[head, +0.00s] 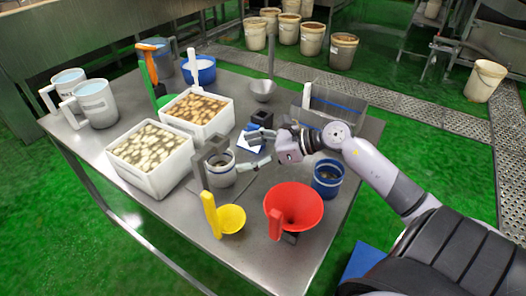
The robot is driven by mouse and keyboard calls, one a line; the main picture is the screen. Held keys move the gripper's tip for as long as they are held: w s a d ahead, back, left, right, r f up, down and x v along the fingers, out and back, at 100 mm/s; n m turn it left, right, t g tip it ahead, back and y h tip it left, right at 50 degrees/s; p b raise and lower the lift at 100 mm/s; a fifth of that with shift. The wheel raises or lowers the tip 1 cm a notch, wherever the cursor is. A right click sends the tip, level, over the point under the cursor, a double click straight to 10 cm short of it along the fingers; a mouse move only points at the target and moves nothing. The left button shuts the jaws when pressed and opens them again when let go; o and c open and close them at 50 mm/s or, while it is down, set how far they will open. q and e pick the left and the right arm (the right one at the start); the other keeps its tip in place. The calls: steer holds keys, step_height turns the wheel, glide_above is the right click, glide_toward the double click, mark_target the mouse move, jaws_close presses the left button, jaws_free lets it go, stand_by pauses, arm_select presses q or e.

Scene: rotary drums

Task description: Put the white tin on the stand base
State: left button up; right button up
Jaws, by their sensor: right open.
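A white tin (221,171) stands upright on the steel table, open at the top with dark contents. A dark grey upright stand (204,171) rises close to its left side and hides part of it. I cannot tell whether a fingertip touches the tin. My left gripper is not in view.
Close by are a blue tin (327,181), a red funnel (294,201), a yellow scoop (231,219) and a dark block (262,118). White crates (145,177) (222,128) stand left, with pale jugs (97,105) behind. A metal bowl (263,88) stands at the back.

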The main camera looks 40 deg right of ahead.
steer(key=v, duration=0.4)
steer(key=shift+s+d+r, duration=0.15)
steer(key=shift+s, duration=0.05)
steer(key=shift+r, duration=0.15)
